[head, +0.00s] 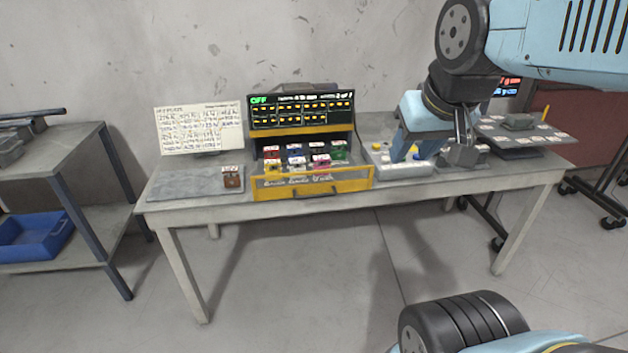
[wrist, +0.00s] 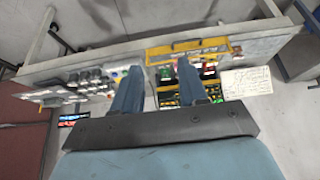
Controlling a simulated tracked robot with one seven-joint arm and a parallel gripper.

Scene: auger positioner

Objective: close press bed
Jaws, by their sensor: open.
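A dark press-like machine (head: 302,110) with a lit display reading OFF stands mid-table in the head view. Its yellow-framed bed (head: 313,184), with a handle on the front, sticks out toward the table's front edge. Several coloured blocks (head: 295,150) sit in it. In the wrist view the yellow frame (wrist: 190,47) shows upside down beyond the fingers. My gripper (head: 407,152) is open and empty, to the right of the machine, above a pale button panel (head: 405,168). Both fingers show apart in the wrist view (wrist: 158,85). The panel is partly hidden behind my gripper.
A written board (head: 199,128) stands at the left, with a grey plate (head: 185,183) and a brown block (head: 232,178) in front. A dark board with small pieces (head: 540,136) lies at the right. A side bench with a blue bin (head: 35,235) stands far left.

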